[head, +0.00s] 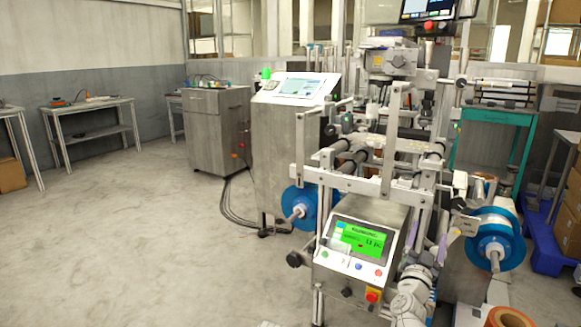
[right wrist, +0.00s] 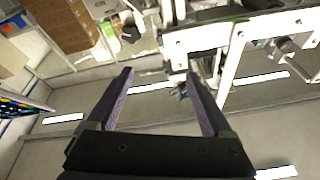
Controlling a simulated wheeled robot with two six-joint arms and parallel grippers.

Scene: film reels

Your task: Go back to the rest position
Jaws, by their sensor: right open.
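My right arm rises at the lower right of the head view, in front of the machine. Its gripper (head: 446,232) is small there, near the right blue reel, and its fingertips are hard to make out. In the right wrist view my right gripper (right wrist: 160,75) is open, with two dark purple fingers wide apart and nothing between them. A blue film reel (head: 490,246) sits on a spindle at the machine's right side. Another blue film reel (head: 299,206) sits on a spindle at its left. My left gripper is not in view.
The machine frame (head: 386,150) and its green-screen panel (head: 361,242) stand close by. A brown roll (head: 509,317) shows at the bottom right. A blue pallet (head: 545,245) lies at right. A steel cabinet (head: 217,128) stands behind. The floor (head: 130,235) at left is clear.

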